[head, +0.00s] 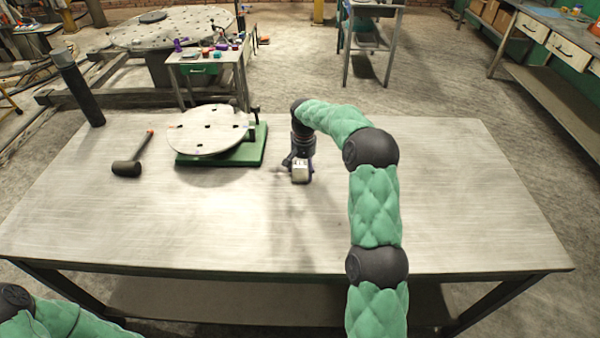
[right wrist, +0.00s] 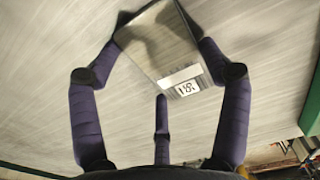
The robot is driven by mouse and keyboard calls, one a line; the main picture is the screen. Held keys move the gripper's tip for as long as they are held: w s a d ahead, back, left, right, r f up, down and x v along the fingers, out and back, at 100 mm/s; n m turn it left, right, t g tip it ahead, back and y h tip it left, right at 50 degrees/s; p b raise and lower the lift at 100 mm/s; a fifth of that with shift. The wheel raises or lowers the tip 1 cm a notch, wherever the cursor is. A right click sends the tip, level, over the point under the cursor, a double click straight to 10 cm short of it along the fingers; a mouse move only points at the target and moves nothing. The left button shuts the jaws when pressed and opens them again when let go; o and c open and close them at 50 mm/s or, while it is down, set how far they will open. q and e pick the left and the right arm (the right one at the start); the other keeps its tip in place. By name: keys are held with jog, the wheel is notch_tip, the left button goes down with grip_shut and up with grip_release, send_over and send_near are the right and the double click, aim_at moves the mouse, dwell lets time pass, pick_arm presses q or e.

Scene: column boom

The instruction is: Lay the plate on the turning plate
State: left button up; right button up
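The plate (right wrist: 160,45) is a small square of shiny metal with a printed label, seen in the right wrist view. It also shows in the head view (head: 300,173), below my right gripper (head: 299,160). The dark fingertips sit against its opposite edges, and the gripper looks shut on it. I cannot tell whether the plate touches the table. The turning plate (head: 208,130) is a round pale metal disc with dark holes on a green base, left of my right gripper. My left gripper is out of view; only part of that arm shows at bottom left.
The metal worktable (head: 450,200) has wide bare areas right and in front. A black mallet (head: 128,168) lies left of the turning plate. A dark post (head: 78,90) stands at the table's back left corner. A small cart (head: 205,65) with coloured items stands beyond.

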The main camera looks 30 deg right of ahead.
aim_at(303, 170)
jog(key=c, duration=0.5)
jog(key=shift+c, duration=0.2)
jog(key=shift+r, duration=0.25)
notch_tip(303, 170, up, 4)
jog(key=shift+f+p, duration=0.2)
jog(key=shift+p, duration=0.85)
jog(key=s+a+r+p, duration=0.3)
jog(key=s+a+r, duration=0.5)
jog(key=s, duration=0.3)
jog(key=shift+s+r, duration=0.15)
jog(key=shift+r, duration=0.3)
